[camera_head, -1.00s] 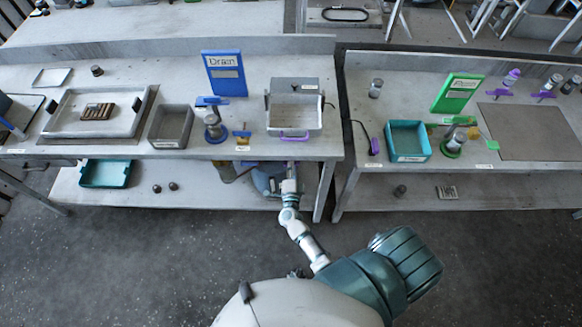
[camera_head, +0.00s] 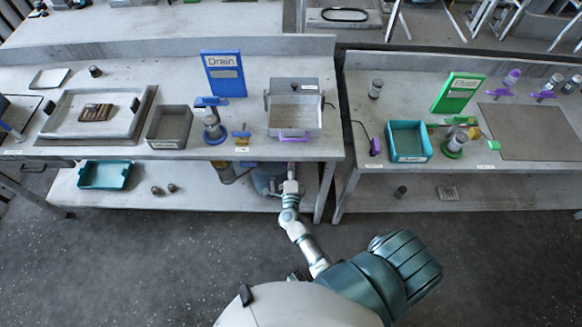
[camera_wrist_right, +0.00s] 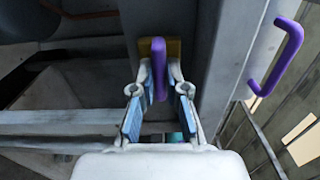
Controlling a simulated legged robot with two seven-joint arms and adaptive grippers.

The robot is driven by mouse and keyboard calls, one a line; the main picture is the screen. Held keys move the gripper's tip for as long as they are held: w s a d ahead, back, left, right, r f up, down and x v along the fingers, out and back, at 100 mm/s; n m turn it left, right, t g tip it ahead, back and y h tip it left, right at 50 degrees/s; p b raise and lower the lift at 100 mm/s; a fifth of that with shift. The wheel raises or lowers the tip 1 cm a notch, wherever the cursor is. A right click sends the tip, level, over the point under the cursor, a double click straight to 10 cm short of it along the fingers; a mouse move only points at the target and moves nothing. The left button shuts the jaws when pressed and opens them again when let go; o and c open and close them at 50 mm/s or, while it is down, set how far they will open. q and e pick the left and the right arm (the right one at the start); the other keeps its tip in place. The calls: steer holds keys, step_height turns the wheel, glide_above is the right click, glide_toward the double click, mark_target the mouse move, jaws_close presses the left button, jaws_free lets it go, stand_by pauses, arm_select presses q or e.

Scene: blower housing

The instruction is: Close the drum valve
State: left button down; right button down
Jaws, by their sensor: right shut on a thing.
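In the right wrist view, a purple lever (camera_wrist_right: 159,68) stands between the two blue-padded fingers of my right gripper (camera_wrist_right: 159,92). A brass-coloured block (camera_wrist_right: 145,47) sits behind its top. My right gripper is shut on this lever, which looks like the drum valve's handle. In the head view, my right gripper (camera_head: 291,172) is at the front edge of the left bench, and the lever is hard to make out there. A blue-grey drum (camera_head: 266,179) sits on the shelf below, partly hidden by my arm. My left gripper is not in view.
A grey box with a purple handle (camera_head: 293,137) stands above my gripper on the bench; a purple handle (camera_wrist_right: 278,58) also shows at the right of the wrist view. A blue sign (camera_head: 224,75) reads "Drain". A bench leg (camera_head: 324,192) is close to the right of my arm.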

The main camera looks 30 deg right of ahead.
steer(key=c, duration=1.2)
jaws_free()
steer(key=shift+d+f, duration=0.1)
steer(key=v, duration=1.2)
steer(key=shift+s, duration=0.1)
steer(key=s+a+f+n+g+y, duration=0.1)
steer(key=s+a+f+n+y, duration=0.15)
steer(key=f+n, duration=0.4)
steer(key=s+a+f+n+g+y, duration=0.15)
steer(key=a+f+n+y, duration=0.25)
steer(key=f, duration=0.5)
steer(key=s+a+f+n+g+y, duration=0.1)
steer(key=s+a+f+n+y, duration=0.25)
steer(key=f+n, duration=0.35)
steer(key=s+d+f+n+g, duration=0.3)
steer(key=s+f, duration=0.3)
steer(key=s, duration=0.2)
steer(key=s+d+f+n+g, duration=0.3)
steer(key=s+f, duration=0.3)
steer(key=s, duration=0.3)
steer(key=s+d+f+n+g, duration=0.3)
steer(key=s+f, duration=0.3)
steer(key=s, duration=0.3)
steer(key=shift+d+f+g, duration=0.1)
steer(key=shift+d+g, duration=0.15)
steer(key=shift+g, duration=0.6)
